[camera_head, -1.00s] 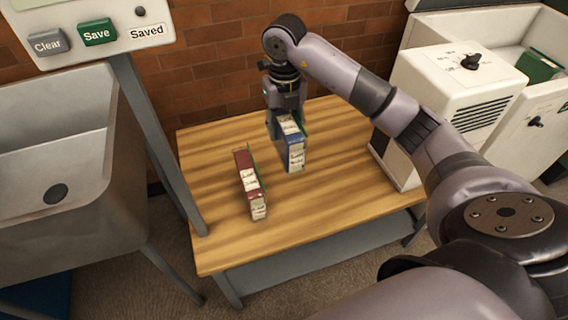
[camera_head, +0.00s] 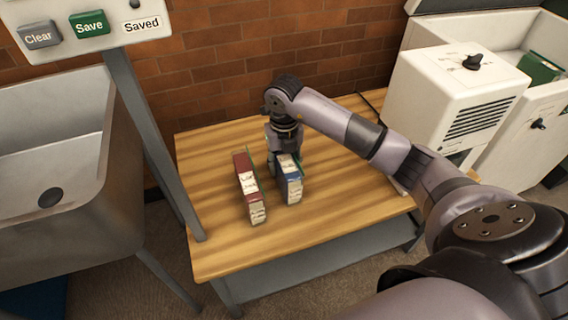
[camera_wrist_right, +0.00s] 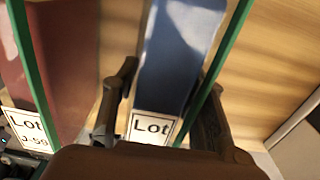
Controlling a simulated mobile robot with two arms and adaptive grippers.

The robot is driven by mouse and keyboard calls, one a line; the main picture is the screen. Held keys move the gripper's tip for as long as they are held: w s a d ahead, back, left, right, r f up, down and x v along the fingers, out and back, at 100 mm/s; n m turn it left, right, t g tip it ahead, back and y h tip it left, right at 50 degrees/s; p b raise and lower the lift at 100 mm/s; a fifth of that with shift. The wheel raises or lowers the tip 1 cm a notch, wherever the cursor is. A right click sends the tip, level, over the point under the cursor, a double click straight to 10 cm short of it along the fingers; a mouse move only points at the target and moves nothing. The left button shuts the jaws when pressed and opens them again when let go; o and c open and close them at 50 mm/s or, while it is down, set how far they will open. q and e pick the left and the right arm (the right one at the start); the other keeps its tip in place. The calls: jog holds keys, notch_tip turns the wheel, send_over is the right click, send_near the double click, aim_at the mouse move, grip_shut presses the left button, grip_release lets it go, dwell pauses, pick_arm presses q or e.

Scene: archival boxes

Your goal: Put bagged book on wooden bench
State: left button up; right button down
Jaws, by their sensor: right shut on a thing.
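A blue book (camera_head: 291,181) with a white label stands upright at the wooden bench (camera_head: 335,205), right of a red book (camera_head: 247,187). My right gripper (camera_head: 285,158) is above its far end, shut on it. In the right wrist view the blue book (camera_wrist_right: 180,55) lies between my right gripper's fingers (camera_wrist_right: 167,80), its label reading "Lot". The red book (camera_wrist_right: 65,65) is left of it there, labelled "Lot J-59". Green strips run along both books. Whether the blue book's base touches the bench top is hard to tell. My left gripper is out of view.
A metal sink (camera_head: 60,170) and a grey post (camera_head: 150,130) stand left of the bench. A sign panel (camera_head: 90,25) is at upper left. A white machine (camera_head: 455,95) stands at the right. The bench's front and right parts are clear; a brick wall is behind.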

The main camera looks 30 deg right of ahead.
jog(key=c, duration=1.4)
grip_release()
jog(key=o, duration=0.4)
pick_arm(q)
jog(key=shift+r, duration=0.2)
pick_arm(e)
jog(key=shift+o, duration=0.2)
jog(key=shift+r, duration=0.25)
notch_tip(320, 180, up, 12)
jog(key=shift+f+p, duration=0.15)
jog(key=shift+p, duration=0.75)
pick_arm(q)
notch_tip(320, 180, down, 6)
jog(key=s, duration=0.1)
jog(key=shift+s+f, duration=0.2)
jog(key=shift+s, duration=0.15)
